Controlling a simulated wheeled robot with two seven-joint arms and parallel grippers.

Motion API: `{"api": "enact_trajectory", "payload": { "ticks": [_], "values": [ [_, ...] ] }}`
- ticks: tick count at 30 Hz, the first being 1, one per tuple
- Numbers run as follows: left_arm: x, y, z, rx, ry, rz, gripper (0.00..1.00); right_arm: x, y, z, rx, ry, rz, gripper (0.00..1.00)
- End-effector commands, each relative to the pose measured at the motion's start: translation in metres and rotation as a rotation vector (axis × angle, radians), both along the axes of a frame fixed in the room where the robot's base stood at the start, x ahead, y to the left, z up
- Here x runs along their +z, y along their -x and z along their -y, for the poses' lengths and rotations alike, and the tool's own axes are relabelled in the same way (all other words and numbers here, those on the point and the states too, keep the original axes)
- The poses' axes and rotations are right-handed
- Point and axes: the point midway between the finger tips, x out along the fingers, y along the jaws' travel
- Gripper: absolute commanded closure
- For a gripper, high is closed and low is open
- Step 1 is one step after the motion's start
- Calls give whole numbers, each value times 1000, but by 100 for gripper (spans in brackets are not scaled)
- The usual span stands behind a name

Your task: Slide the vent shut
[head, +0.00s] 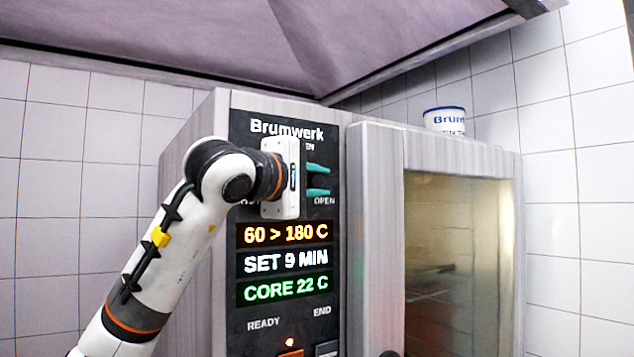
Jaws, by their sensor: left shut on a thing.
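The vent slider's dark knob (320,182) is on the black control panel (285,313) of the Brumwerk oven, just above the word OPEN at the right end of its row. My left gripper (318,179) reaches it from the left, its two teal fingers above and below the knob, shut on it. My gripper's white body and wrist hide most of the slider's track and the label at its left end. My right gripper is not in view.
The oven's glass door (455,265) stands to the right of the panel. A white tub (446,121) sits on top of the oven. A hood (200,35) hangs above. The lit displays (286,261) are just below my gripper.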

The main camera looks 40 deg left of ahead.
Motion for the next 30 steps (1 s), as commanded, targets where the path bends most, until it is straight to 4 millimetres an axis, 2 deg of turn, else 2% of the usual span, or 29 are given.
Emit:
{"api": "enact_trajectory", "payload": {
  "ticks": [10,14,21,22,24,25,30],
  "values": [
    [-1,59,-25,1,1,-1,100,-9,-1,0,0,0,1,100],
    [-1,67,-27,0,-1,-3,100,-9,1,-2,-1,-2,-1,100],
    [-2,67,-27,0,-1,-5,100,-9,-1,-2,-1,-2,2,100],
    [-2,67,-27,1,-2,-5,72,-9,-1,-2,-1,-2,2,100],
    [-2,66,-27,1,-1,-5,60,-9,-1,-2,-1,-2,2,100],
    [-2,66,-27,0,-1,-5,56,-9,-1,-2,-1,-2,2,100],
    [-1,66,-27,0,-1,-3,56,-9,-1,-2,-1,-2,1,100]
  ]
}}
